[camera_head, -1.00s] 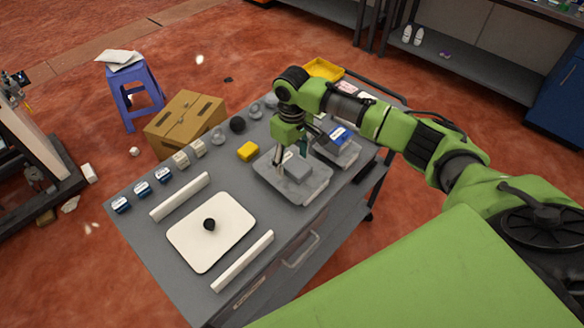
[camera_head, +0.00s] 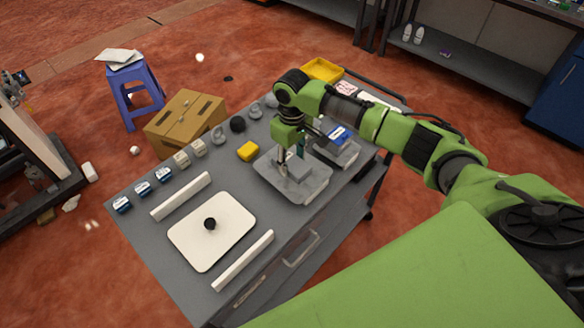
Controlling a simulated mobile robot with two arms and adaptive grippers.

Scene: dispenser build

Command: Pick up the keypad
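My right gripper (camera_head: 291,160) points down over a clear tray (camera_head: 312,192) on the grey cart. A grey block (camera_head: 299,169), possibly the keypad, sits in that tray by the fingertips. The fingers are small and partly merge with the block, so I cannot tell whether they touch it or are shut on it. A second tray behind holds a blue-and-white item (camera_head: 339,134). My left gripper is not in view.
On the cart (camera_head: 148,240) are a white plate (camera_head: 230,243) with a black knob, two white bars, a yellow block (camera_head: 248,151) and a row of small parts. A yellow bin (camera_head: 323,69) stands at the back. A cardboard box (camera_head: 185,122) is beside the cart.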

